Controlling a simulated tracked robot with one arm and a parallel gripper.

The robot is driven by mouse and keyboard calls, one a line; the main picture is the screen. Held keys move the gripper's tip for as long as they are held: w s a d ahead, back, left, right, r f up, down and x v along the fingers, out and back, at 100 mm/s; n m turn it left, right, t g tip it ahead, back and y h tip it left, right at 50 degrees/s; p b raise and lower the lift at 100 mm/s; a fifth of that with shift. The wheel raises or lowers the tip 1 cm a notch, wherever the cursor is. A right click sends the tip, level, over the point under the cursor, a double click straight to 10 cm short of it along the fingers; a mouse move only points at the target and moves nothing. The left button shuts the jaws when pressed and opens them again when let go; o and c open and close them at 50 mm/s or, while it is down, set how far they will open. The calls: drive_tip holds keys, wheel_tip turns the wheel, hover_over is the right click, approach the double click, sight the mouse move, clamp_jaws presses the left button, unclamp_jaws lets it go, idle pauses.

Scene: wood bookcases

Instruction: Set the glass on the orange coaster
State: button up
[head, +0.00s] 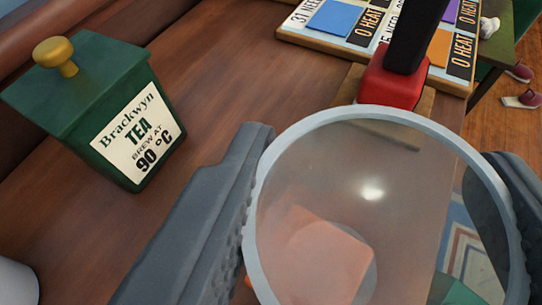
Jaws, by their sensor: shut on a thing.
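The glass (262,185) is a clear round vessel with a pale thick rim, seen from above at the lower right. My gripper (375,160) is shut on it, with one dark grey finger on each side. An orange square, seemingly the orange coaster (315,262), shows through the glass, low and left inside the rim. A sliver of orange also shows just outside the rim at the left. I cannot tell whether the glass touches the coaster or is above it.
A green tea box (90,110) with a gold knob stands at left on the wooden surface (215,80). A red block (392,85) with a black upright part stands beyond the glass. A board (360,42) with coloured squares lies behind. A white object (15,283) is at lower left.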

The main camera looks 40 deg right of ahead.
sight(336, 189)
drive_tip(key=shift+w, duration=0.4)
wheel_tip(336, 189, down, 4)
drive_tip(key=shift+r+b, duration=0.15)
drive_tip(key=shift+b, duration=0.25)
drive_tip(key=o, duration=1.4)
drive_tip(key=p+v, duration=0.1)
drive_tip(key=v, duration=1.1)
drive_tip(key=shift+r, duration=0.1)
